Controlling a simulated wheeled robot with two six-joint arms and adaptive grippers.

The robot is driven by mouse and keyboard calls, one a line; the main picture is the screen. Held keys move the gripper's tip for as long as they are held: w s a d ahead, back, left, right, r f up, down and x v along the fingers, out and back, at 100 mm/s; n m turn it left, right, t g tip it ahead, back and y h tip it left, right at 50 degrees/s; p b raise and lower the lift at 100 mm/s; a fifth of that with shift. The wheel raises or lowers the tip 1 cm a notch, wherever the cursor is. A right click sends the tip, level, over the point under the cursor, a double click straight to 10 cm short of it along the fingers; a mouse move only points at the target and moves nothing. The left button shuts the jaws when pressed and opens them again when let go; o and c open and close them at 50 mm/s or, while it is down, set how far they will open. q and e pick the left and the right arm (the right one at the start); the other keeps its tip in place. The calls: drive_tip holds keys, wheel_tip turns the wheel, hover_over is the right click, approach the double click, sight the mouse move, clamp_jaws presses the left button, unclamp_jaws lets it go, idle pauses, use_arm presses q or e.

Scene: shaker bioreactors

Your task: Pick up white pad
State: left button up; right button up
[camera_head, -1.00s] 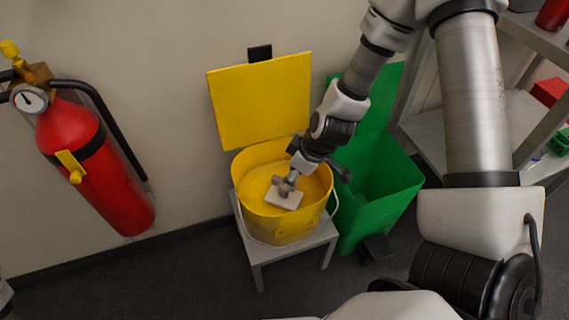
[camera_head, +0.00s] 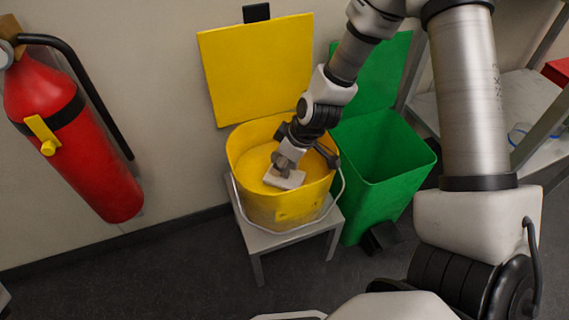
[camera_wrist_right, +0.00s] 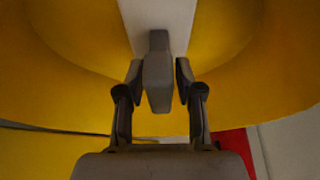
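The white pad (camera_head: 285,180) is inside the yellow bucket (camera_head: 284,207), a flat pale block with a grey grip piece on top. My right gripper (camera_head: 289,162) reaches down into the bucket above the pad. In the right wrist view, the grey grip piece (camera_wrist_right: 158,75) stands between the fingertips of my right gripper (camera_wrist_right: 160,85), which close in on both its sides. The white pad (camera_wrist_right: 158,18) lies beyond it. I cannot tell whether the pad's underside touches the yellow surface below. My left gripper is not in view.
The bucket stands on a small grey stool (camera_head: 257,241), its yellow lid (camera_head: 257,68) raised behind it. An open green bin (camera_head: 385,190) is close on the right. A red fire extinguisher (camera_head: 80,150) hangs on the wall at left. A shelf (camera_head: 525,110) is at right.

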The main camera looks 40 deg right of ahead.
clamp_jaws()
drive_tip(key=shift+s+r+p, duration=0.15)
drive_tip(key=shift+r+p, duration=0.3)
drive_tip(key=shift+p, duration=0.15)
wheel_tip(320, 180, up, 12)
drive_tip(key=p, duration=1.1)
drive_tip(key=s+a+p, duration=0.2)
drive_tip(key=s+p, duration=0.6)
drive_tip(key=s, duration=0.1)
drive_tip(key=s+a+f+p, duration=0.1)
drive_tip(key=s+a+p, duration=0.1)
drive_tip(key=s+p, duration=0.7)
drive_tip(key=shift+s+a+f, duration=0.25)
drive_tip(key=shift+s+a, duration=0.05)
drive_tip(key=shift+s, duration=0.3)
